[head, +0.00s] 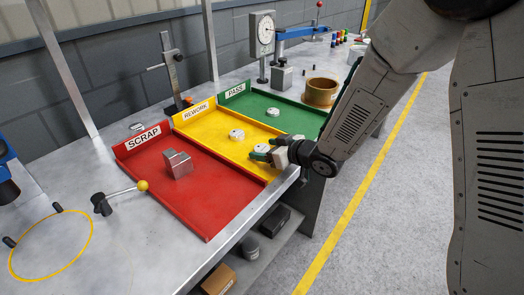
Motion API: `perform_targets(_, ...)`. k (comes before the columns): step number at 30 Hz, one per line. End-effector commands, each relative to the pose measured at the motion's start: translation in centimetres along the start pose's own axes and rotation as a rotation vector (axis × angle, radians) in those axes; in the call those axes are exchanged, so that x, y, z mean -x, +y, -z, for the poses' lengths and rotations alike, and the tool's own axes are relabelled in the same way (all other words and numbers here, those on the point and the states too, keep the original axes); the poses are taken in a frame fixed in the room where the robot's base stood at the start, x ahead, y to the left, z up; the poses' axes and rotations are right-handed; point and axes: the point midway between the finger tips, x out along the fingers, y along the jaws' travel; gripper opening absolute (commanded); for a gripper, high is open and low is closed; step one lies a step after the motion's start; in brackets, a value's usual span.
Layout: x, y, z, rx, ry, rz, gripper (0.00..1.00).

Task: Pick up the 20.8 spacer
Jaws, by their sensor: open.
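A small pale spacer (237,135) lies on the yellow REWORK tray (220,158). Another pale spacer (273,112) lies on the green PASS tray (305,121). My gripper (262,153) is open, low over the right part of the yellow tray, close to the green tray's border. A third pale round piece (260,149) shows at its fingertips, partly hidden by them; I cannot tell whether they touch it. Any size marks on the spacers are too small to read, so I cannot tell which is the 20.8 one.
A grey metal block (178,165) sits on the red SCRAP tray (205,205). A brown ring (321,92) stands behind the green tray, near my arm. A dial gauge stand (262,45) and a height gauge (172,72) rise at the back. A yellow-knobbed lever (121,196) stands left.

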Motion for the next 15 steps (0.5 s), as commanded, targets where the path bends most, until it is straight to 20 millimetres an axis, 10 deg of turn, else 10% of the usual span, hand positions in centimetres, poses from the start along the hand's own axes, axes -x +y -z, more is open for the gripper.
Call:
perform_targets(9,-0.65,0.01,0.03,0.000,0.000,-0.001,0.70)
perform_targets(15,-0.64,0.01,0.03,0.000,0.000,-0.001,0.15)
